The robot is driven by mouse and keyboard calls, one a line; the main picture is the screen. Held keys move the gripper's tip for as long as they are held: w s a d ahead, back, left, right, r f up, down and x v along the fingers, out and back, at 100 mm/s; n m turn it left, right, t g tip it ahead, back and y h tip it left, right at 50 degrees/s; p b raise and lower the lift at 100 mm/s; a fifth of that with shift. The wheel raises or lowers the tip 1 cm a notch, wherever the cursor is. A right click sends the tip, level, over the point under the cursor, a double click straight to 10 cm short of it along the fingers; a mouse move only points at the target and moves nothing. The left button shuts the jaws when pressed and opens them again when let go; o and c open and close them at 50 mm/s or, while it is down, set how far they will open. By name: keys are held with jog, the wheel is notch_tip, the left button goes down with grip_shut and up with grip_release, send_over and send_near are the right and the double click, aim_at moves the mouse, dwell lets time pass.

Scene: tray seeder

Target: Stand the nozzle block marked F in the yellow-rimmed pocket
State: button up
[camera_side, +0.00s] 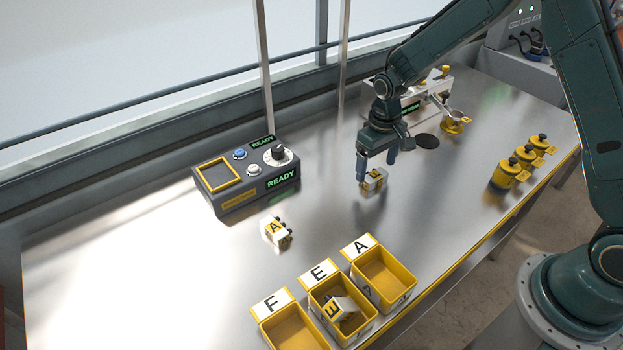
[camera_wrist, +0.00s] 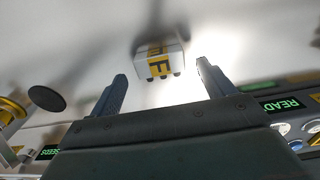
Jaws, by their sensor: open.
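The nozzle block marked F (camera_side: 374,182) lies on the metal table, silver-white with a yellow band. It also shows in the wrist view (camera_wrist: 158,60), beyond my fingertips and roughly in line with the gap between them. My gripper (camera_side: 377,170) is open above the block, fingers pointing down; its two fingers also show in the wrist view (camera_wrist: 161,75), apart and with nothing between them. I cannot tell whether a finger touches the block. The yellow-rimmed pocket (camera_side: 204,165) is on the dark console (camera_side: 235,202) at the left and looks empty.
A block marked A (camera_side: 276,231) lies between the console and the bins. Front bins are labelled F (camera_side: 290,318), E (camera_side: 316,293) and A (camera_side: 356,270); a block marked E (camera_side: 341,309) sits in the E bin. Yellow canisters (camera_side: 507,174) stand right. Table between block F and console is clear.

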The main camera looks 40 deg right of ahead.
aim_at(376, 175)
notch_tip(376, 175, up, 10)
dwell(0.5)
dwell(0.5)
jog(key=s+r+t, duration=0.3)
jog(key=s+r, duration=0.9)
jog(key=r, duration=0.2)
jog(key=s+r+t, duration=0.2)
jog(key=s, duration=1.2)
jog(key=shift+s+t, duration=0.3)
jog(key=shift+s, duration=0.1)
jog(key=shift+c, duration=1.3)
